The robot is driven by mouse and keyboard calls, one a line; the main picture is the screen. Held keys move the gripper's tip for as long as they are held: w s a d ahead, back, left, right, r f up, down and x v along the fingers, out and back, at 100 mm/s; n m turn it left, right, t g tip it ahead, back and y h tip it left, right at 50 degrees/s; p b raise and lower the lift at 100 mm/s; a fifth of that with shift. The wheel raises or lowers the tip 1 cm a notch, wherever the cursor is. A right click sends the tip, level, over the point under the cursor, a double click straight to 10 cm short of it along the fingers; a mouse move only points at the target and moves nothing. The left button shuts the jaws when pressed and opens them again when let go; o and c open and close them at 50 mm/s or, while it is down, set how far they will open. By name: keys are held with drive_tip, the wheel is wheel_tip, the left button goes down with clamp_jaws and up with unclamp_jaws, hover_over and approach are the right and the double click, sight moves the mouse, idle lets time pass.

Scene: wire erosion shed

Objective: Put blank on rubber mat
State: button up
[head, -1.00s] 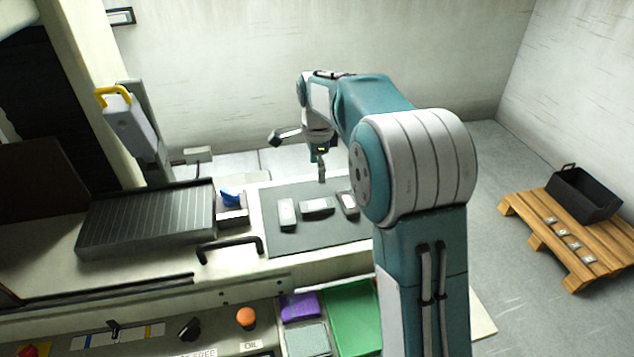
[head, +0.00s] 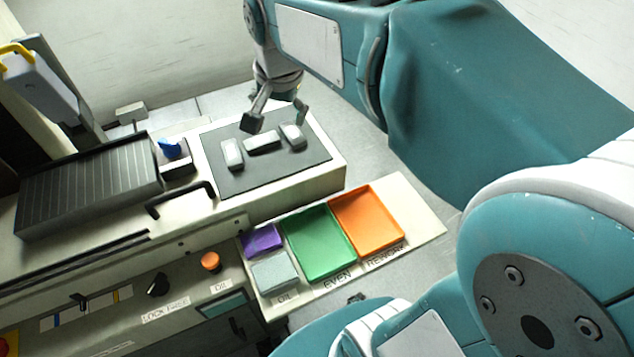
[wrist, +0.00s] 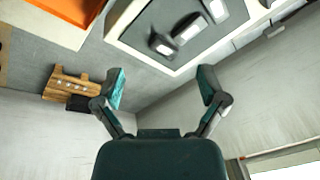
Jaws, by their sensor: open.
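A dark rubber mat (head: 222,179) lies on the bench in the head view. Three grey blocks with pale tops, which look like the blanks, lie on it: a left one (head: 232,154), a middle one (head: 262,141) and a right one (head: 292,135). In the wrist view, blocks show on the mat at the top, one of them nearest (wrist: 163,45). My gripper (head: 277,116) is open and empty over the back of the mat, close to the middle and right blocks. In the wrist view its fingers (wrist: 162,87) are spread with nothing between them.
At the bench front are a green tray (head: 318,242), an orange tray (head: 367,222), a purple pad (head: 261,239) and a grey pad (head: 275,273). A black handle (head: 180,199) and a ribbed dark plate (head: 90,185) are left of the mat. A wooden pallet (wrist: 65,86) stands on the floor.

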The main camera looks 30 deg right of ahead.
drive_tip(key=s+f+n+t, duration=0.2)
drive_tip(key=s+n, duration=0.6)
drive_tip(key=s, duration=0.7)
drive_tip(key=shift+f+t, duration=0.3)
drive_tip(key=shift+f, duration=0.3)
drive_tip(key=c, duration=0.5)
drive_tip(key=shift+s, duration=0.1)
